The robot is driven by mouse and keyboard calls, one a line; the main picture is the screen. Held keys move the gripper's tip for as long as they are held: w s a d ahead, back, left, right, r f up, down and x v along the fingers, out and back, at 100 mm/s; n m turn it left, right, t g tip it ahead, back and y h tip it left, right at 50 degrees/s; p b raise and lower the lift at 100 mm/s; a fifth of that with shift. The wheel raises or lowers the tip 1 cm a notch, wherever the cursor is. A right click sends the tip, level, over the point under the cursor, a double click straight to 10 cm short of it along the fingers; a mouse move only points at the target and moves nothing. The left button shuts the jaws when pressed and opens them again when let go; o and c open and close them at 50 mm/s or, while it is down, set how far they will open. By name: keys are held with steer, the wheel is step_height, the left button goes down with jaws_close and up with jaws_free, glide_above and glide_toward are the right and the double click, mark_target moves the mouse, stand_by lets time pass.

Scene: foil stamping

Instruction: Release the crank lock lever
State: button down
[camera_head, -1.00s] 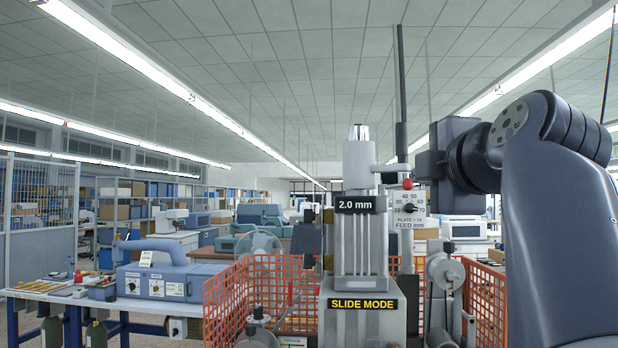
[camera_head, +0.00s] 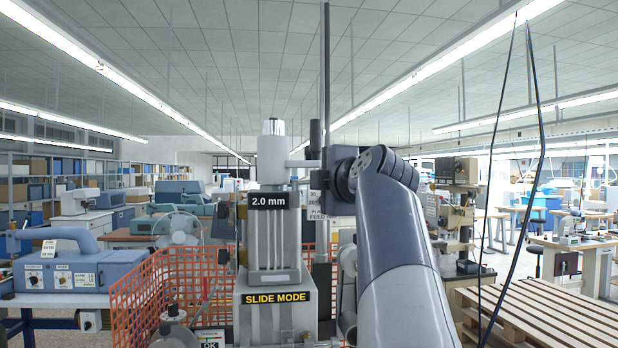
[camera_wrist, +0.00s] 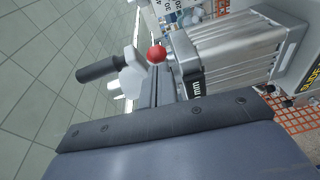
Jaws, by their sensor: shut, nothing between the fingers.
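A red ball knob (camera_wrist: 157,54), which looks like the end of the crank lock lever, shows in the wrist view beside the ribbed metal column. My gripper (camera_wrist: 155,72) is shut and empty, its slim dark fingers pointing at the knob; I cannot tell whether they touch it. A black crank handle (camera_wrist: 100,68) on a white arm lies left of the fingers. In the head view, my arm's end covers the knob and part of the feed dial plate (camera_head: 317,201). The machine column (camera_head: 273,235) stands left of my arm.
An orange mesh guard (camera_head: 150,295) surrounds the machine's lower part. A blue case-like machine (camera_head: 65,268) sits on a bench at left. A wooden pallet (camera_head: 540,318) lies at right. Dark cables (camera_head: 520,200) hang at right.

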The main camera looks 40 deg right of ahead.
steer(key=shift+d+y+b, duration=0.1)
steer(key=shift+y+b, duration=0.2)
steer(key=shift+d+n+y, duration=0.15)
steer(key=shift+n+y, duration=0.15)
steer(key=shift+n, duration=0.1)
steer(key=shift+d+f+n+y+b, duration=0.1)
steer(key=shift+d+n+y+b, duration=0.2)
steer(key=shift+d+y+b, duration=0.3)
steer(key=shift+w+d+b, duration=0.25)
steer(key=shift+d+b, duration=0.1)
steer(key=shift+d, duration=0.35)
steer(key=shift+w+d+b, duration=0.2)
steer(key=shift+d+b, duration=0.15)
steer(key=shift+d, duration=0.45)
